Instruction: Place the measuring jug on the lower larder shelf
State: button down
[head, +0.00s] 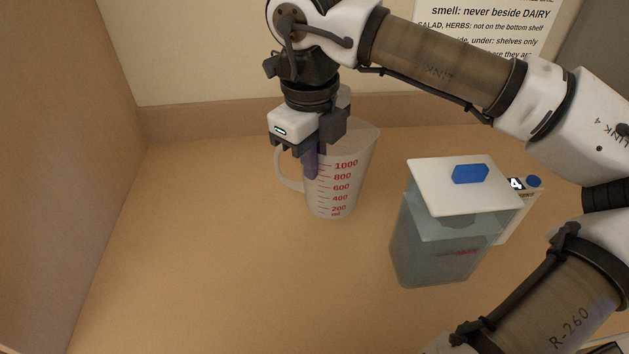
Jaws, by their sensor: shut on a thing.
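The measuring jug (341,190) is a translucent cup with red markings up to 1000 and a handle on its left side. It stands upright near the back of the wooden surface, or just above it; I cannot tell which. My gripper (311,165) points down at the jug's left rim and is shut on it. One dark finger shows against the jug's wall; the other is mostly hidden. The lower larder shelf cannot be made out for certain in this view.
A clear container (445,245) of bluish liquid with a white lid and blue knob stands to the right. A small white device (516,205) showing 4 is behind it. A side wall (70,130) bounds the left. The surface (220,260) at front left is clear.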

aim_at(314, 190)
notch_tip(314, 190, down, 6)
jog(key=shift+r+p, duration=0.2)
jog(key=shift+p, duration=0.2)
jog(key=shift+f, duration=0.1)
jog(key=shift+f+b, duration=0.25)
jog(key=shift+b, duration=0.1)
jog(key=c, duration=1.6)
grip_release()
jog(key=shift+r, duration=0.1)
jog(key=shift+r, duration=0.1)
